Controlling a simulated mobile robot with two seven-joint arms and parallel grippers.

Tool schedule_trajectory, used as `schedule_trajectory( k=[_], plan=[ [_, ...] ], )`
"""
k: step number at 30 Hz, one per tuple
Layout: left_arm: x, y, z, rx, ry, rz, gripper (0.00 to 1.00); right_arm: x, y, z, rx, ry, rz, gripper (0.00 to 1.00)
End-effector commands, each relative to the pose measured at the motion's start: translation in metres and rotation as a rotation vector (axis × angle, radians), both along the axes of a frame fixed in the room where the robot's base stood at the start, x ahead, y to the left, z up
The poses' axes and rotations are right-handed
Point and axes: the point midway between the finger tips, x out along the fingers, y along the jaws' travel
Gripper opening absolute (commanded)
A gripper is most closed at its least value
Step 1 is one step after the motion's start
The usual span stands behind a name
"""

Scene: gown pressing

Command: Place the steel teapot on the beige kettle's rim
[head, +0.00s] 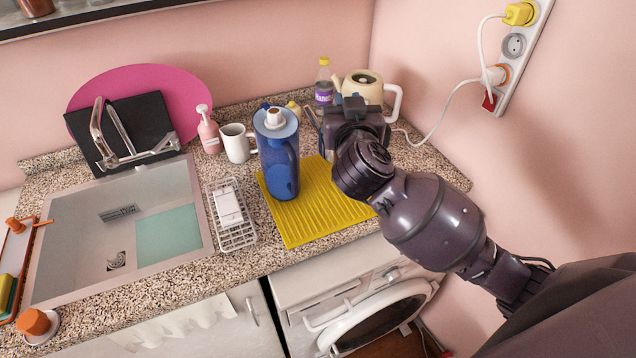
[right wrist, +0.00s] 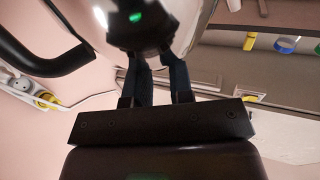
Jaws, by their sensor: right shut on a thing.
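The beige kettle (head: 362,85) stands at the back right of the counter, its round top dark and its pale handle to the right. My right gripper (head: 352,106) is in front of it, hiding its lower part. In the right wrist view, my right gripper (right wrist: 160,82) is shut on a dark part of the steel teapot (right wrist: 203,14). The teapot's shiny body fills the top there, with a black handle (right wrist: 45,66) to the left and a small green light on the dark part. In the head view my gripper mostly hides the teapot. My left gripper is out of view.
A blue jug (head: 278,165) stands on the yellow mat (head: 315,213). A purple-labelled bottle (head: 324,88) is left of the kettle; a white mug (head: 237,143) is farther left. A white cable (head: 443,120) hangs at right. The mat's front is clear.

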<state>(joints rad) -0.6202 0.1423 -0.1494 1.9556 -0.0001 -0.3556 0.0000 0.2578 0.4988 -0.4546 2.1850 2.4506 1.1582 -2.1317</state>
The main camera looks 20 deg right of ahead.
Motion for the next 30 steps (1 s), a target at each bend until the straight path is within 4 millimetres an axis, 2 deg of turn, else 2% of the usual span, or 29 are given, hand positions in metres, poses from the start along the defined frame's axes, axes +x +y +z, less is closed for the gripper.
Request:
schedule_trajectory(
  k=[1, 3, 5, 8, 24, 30],
  plan=[
    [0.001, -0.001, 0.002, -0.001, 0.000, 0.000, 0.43, 0.003, 0.000, 0.012, 0.006, 0.001, -0.013, 0.00],
    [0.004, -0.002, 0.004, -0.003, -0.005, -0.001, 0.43, 0.006, -0.001, 0.020, 0.008, 0.009, -0.026, 0.00],
    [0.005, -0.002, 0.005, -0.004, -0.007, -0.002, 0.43, 0.007, -0.002, 0.022, 0.009, 0.015, -0.034, 0.00],
    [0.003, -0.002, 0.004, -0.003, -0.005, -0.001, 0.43, 0.008, -0.003, 0.013, 0.009, 0.022, -0.040, 0.00],
    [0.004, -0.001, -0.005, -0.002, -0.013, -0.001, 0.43, 0.007, -0.003, -0.103, 0.008, 0.022, -0.039, 0.00],
    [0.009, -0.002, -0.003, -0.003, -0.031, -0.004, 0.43, 0.007, -0.003, -0.129, 0.008, 0.018, -0.038, 0.00]
  ],
)
